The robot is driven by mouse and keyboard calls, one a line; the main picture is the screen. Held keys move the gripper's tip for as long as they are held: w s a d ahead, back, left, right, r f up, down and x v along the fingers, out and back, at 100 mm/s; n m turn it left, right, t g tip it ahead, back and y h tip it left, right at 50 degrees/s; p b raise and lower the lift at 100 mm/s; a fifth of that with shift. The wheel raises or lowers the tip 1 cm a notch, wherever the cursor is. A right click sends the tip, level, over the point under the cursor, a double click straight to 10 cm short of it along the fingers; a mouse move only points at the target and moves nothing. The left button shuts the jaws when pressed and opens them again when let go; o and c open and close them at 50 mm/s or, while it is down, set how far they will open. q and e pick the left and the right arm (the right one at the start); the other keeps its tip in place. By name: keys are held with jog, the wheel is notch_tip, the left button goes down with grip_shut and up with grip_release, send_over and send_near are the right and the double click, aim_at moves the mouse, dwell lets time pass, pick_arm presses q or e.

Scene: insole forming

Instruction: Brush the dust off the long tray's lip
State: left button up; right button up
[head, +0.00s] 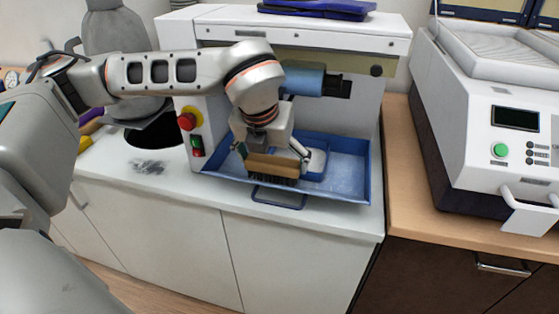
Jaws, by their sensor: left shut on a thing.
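The long blue tray (345,165) sits at the front of the white machine, its rim raised around a lighter floor. A wooden-backed brush (272,165) with dark bristles is at the tray's front lip, left of its middle. My left gripper (268,148) is shut on the brush from above, bristles facing down. I cannot tell whether the bristles touch the lip. Any dust on the lip is too small to see. The brush and gripper hide part of the tray's left side. My right gripper is not in view.
The white machine (300,37) stands behind the tray, with a red emergency button (187,121) on its left. Another white machine (480,130) stands on the wooden counter at right.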

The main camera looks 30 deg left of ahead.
aim_at(253, 156)
pick_arm(q)
jog(key=shift+s+a+r, duration=0.1)
jog(key=shift+s+a, duration=0.1)
jog(key=shift+a, duration=0.6)
jog(key=shift+s+a+f, duration=0.1)
jog(key=shift+s+a, duration=0.1)
jog(key=shift+a, duration=0.55)
jog(key=shift+s+a+r, duration=0.1)
jog(key=shift+s+a, duration=0.1)
jog(key=shift+a, duration=0.6)
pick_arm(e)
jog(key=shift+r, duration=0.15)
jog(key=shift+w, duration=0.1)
pick_arm(q)
jog(key=shift+r+p, duration=1.4)
jog(key=shift+r, duration=0.75)
jog(key=shift+r+p, duration=1.15)
jog(key=shift+r, duration=0.8)
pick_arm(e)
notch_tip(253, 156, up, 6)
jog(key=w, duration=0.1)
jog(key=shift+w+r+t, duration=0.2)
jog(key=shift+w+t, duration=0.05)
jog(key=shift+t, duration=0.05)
pick_arm(q)
jog(key=shift+f, duration=0.1)
